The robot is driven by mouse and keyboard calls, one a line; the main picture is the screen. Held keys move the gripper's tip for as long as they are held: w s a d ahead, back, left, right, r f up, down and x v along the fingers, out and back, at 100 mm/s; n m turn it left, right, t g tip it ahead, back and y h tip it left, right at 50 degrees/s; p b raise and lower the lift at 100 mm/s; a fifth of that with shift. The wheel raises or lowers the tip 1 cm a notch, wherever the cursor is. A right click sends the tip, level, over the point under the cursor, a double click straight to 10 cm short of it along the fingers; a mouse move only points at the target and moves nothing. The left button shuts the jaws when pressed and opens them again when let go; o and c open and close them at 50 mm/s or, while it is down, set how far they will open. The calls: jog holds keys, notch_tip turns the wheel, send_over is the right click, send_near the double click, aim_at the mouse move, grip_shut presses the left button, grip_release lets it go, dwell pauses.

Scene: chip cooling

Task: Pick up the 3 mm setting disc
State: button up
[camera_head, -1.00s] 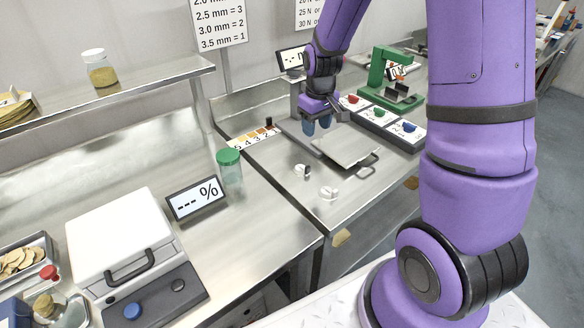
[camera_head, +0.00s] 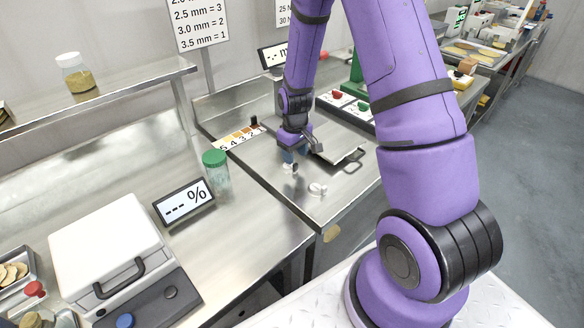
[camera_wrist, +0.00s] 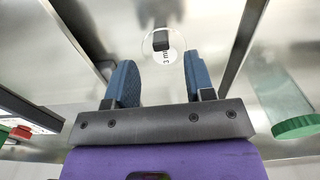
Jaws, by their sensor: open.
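The 3 mm setting disc (camera_wrist: 172,54) lies on the steel bench in the wrist view, a clear round disc with a dark knob and a "3 mm" label. My gripper (camera_wrist: 158,82) is open and empty, with its blue fingers apart and the disc just beyond the fingertips, roughly between them. In the head view my gripper (camera_head: 289,155) hangs low over the bench, over or beside a small disc (camera_head: 291,168). A second small white disc (camera_head: 317,188) lies nearer the bench's front edge. Their labels are unreadable in the head view.
A green-lidded jar (camera_head: 216,172) stands left of my gripper, by the percent display (camera_head: 184,203). A metal plate with a handle (camera_head: 345,153) lies to the right. A numbered colour strip (camera_head: 240,137) lies behind. Bare bench lies around the discs.

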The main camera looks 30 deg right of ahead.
aim_at(295, 164)
jog(key=shift+s+f, duration=0.2)
jog(key=shift+f, duration=1.9)
grip_shut()
jog(key=shift+r, duration=0.15)
